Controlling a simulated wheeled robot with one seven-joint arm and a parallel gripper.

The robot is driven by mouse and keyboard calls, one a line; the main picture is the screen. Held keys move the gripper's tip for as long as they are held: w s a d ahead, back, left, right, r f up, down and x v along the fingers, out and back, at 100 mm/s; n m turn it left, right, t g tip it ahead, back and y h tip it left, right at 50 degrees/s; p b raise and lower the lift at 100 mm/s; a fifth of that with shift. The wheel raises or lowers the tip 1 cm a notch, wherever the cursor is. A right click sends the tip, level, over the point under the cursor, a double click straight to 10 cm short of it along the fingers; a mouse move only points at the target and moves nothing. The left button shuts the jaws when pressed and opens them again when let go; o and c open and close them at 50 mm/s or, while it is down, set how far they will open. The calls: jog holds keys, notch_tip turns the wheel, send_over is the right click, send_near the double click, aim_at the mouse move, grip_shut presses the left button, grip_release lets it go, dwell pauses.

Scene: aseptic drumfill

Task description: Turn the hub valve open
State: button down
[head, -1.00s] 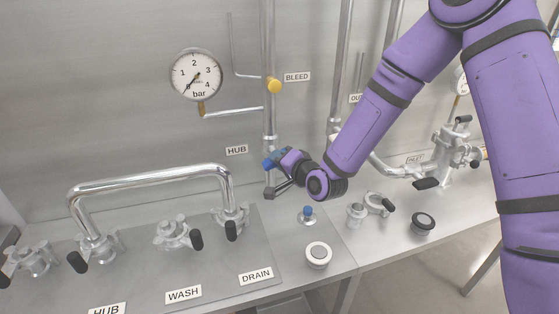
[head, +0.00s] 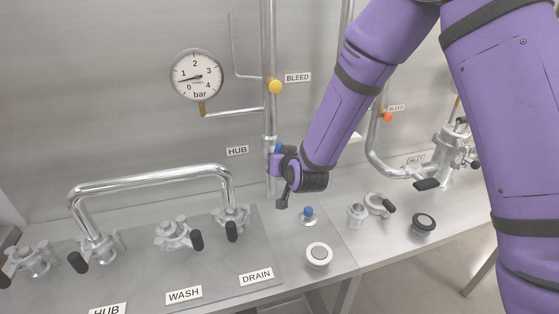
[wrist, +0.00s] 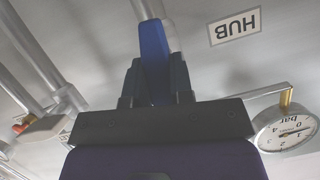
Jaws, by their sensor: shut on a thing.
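The hub valve's blue lever (head: 278,148) shows as a small patch on the vertical pipe just right of the HUB label (head: 237,151). My gripper (head: 276,160) covers most of the valve and part of the pipe in the head view. In the wrist view the blue lever (wrist: 153,48) stands up from between my dark jaws (wrist: 155,80), which are shut on it. The lever looks roughly in line with the pipe (wrist: 150,8); the valve body is hidden. The pressure gauge (head: 197,78) has its needle between 0 and 1.
A bent steel pipe (head: 150,177) joins two ports on the bench, with black-handled clamps around. A blue-topped fitting (head: 308,213) and a round white-rimmed button (head: 319,256) stand below my gripper. Bench space between them is bare.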

jog(key=shift+n+h, duration=0.5)
jog(key=shift+n, duration=0.2)
jog(key=c, duration=1)
grip_release()
jog(key=v, duration=1.1)
jog(key=shift+f, duration=0.15)
